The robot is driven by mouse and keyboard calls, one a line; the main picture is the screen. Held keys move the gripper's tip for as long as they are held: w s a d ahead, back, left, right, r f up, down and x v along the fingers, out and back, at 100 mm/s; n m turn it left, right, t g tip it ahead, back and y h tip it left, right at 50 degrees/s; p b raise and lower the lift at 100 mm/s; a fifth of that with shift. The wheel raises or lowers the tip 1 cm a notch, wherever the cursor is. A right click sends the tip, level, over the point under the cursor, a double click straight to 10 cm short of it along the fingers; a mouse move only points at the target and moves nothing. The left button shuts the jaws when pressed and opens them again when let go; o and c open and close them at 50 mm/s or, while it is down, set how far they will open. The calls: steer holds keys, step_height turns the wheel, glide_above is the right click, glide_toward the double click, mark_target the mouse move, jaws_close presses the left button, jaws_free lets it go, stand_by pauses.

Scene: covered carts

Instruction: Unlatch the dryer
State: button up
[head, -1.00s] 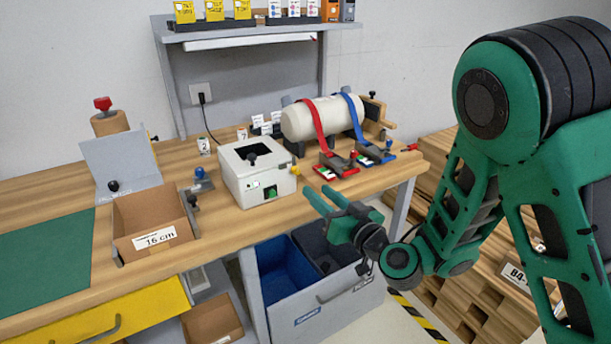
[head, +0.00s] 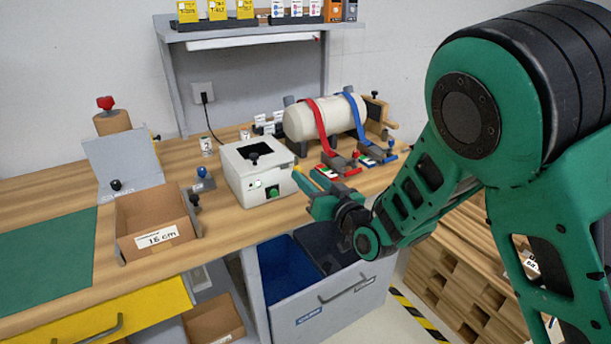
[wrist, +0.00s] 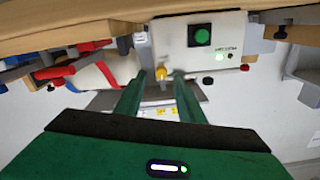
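The white box (head: 243,184), which I take to be the dryer, stands on the workbench with a dark knob on top and a green button (head: 273,192) on its front. The wrist view, upside down, shows its button face (wrist: 207,40). A yellow knob (wrist: 162,73), seemingly the latch, shows in the wrist view between my fingertips. My gripper (head: 307,174) is open at the box's right side, its two green fingers apart. Whether either finger touches the yellow knob cannot be told. In the head view my fingers mostly hide the knob.
A white cylinder (head: 322,120) with red and blue straps stands behind and right of the box, its buckles (head: 340,163) near my gripper. An open cardboard box (head: 150,212) is to the left. Bins (head: 285,270) lie below the bench edge.

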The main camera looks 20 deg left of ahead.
mark_target(297, 165)
steer(key=shift+x, duration=1.25)
jaws_close()
steer(key=shift+n, duration=0.5)
jaws_free()
steer(key=shift+s, duration=0.1)
